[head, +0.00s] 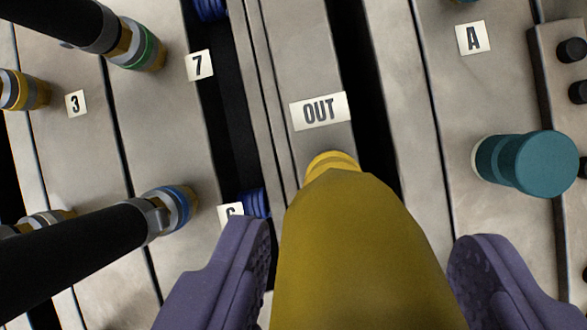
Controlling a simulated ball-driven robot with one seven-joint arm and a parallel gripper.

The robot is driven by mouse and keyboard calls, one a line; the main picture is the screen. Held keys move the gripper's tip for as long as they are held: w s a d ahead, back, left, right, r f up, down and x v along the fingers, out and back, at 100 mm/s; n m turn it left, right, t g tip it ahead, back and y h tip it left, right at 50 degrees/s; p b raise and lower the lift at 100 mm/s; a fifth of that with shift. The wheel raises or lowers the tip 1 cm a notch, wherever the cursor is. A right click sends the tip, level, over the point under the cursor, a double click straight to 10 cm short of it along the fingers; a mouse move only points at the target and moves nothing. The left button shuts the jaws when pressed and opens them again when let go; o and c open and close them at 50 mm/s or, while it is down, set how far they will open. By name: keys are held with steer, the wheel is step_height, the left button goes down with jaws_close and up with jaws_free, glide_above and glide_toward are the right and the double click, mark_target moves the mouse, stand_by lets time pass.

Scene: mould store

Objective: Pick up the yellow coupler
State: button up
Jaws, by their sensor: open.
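The yellow coupler (352,255) stands large in the lower middle, just below the "OUT" label. Its narrower yellow collar (332,162) shows at its far end against the grey metal. My gripper (362,262) is open, with one purple finger on each side of the coupler. The coupler's near end is cut off by the bottom edge.
Black hoses with fittings, one with a blue ring (176,208) and one with a green ring (146,47), cross the left side. Dark slots separate the grey plates.

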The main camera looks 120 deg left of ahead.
mark_target(337, 171)
steer(key=b+x, duration=0.1)
steer(key=x, duration=0.1)
steer(key=b+x, duration=0.1)
steer(key=x, duration=0.2)
steer(key=b+x, duration=0.1)
steer(key=x, duration=0.2)
steer(key=shift+a+f+b, duration=0.3)
steer(key=shift+a+b, duration=0.1)
steer(key=shift+r, duration=0.1)
jaws_close()
step_height(337, 171, up, 10)
steer(key=p, duration=0.4)
